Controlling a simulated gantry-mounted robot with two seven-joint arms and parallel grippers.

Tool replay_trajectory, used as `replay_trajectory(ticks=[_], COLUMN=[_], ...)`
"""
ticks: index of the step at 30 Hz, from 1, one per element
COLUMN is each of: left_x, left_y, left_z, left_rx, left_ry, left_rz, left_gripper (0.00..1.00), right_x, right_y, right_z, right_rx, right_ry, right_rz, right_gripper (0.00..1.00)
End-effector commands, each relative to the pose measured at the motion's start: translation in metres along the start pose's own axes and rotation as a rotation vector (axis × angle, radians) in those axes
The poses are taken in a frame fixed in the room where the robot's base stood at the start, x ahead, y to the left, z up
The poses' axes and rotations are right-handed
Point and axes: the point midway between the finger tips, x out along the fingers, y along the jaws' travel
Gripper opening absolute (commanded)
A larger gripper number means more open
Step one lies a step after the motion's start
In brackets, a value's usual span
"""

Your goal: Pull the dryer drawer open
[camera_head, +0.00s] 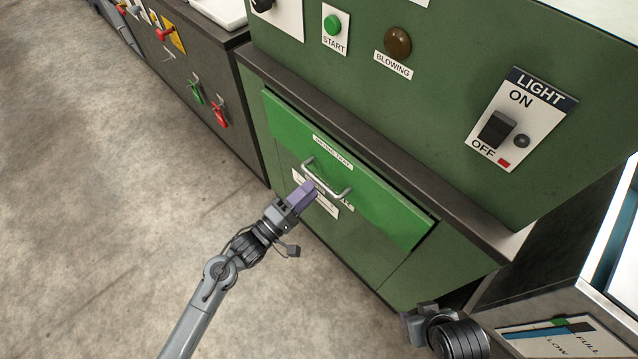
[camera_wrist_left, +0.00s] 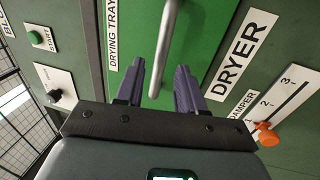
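The dryer drawer has a bright green front (camera_head: 390,208) labelled "DRYING TRAY" and sits in the dark green cabinet, looking shut. Its pale bar handle (camera_head: 341,195) stands out from the front; it also shows in the left wrist view (camera_wrist_left: 168,45). My left gripper (camera_head: 311,186) is at the handle. In the left wrist view its two purple fingers (camera_wrist_left: 160,68) are apart, with the bar running between them; I see a gap on both sides. My right gripper (camera_head: 420,318) is partly in view at the bottom; its fingers cannot be made out.
Above the drawer is a dark ledge (camera_head: 375,150) and a panel with a START button (camera_head: 332,25) and a LIGHT switch (camera_head: 497,128). An orange damper knob (camera_wrist_left: 266,134) is right of the handle. The floor (camera_head: 110,210) before the drawer is clear.

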Motion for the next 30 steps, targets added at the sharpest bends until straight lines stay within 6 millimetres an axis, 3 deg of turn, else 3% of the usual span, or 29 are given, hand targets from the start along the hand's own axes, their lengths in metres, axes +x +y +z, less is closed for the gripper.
replay_trajectory(ticks=[9,22,30], left_x=[0.038,0.044,0.044], left_y=[-0.001,0.000,0.000], left_z=[0.000,0.000,0.000], left_rx=[0.000,0.000,0.000], left_ry=[-0.001,0.000,0.000], left_rz=[0.000,0.000,0.000], left_gripper=[0.38,0.38,0.00], right_x=[0.017,0.018,0.018], right_y=[0.001,-0.001,-0.002], right_z=[0.006,0.007,0.007], right_rx=[-0.005,0.000,0.004], right_ry=[-0.003,-0.003,-0.002], right_rz=[0.004,0.000,-0.004], right_gripper=[0.43,0.43,0.43])
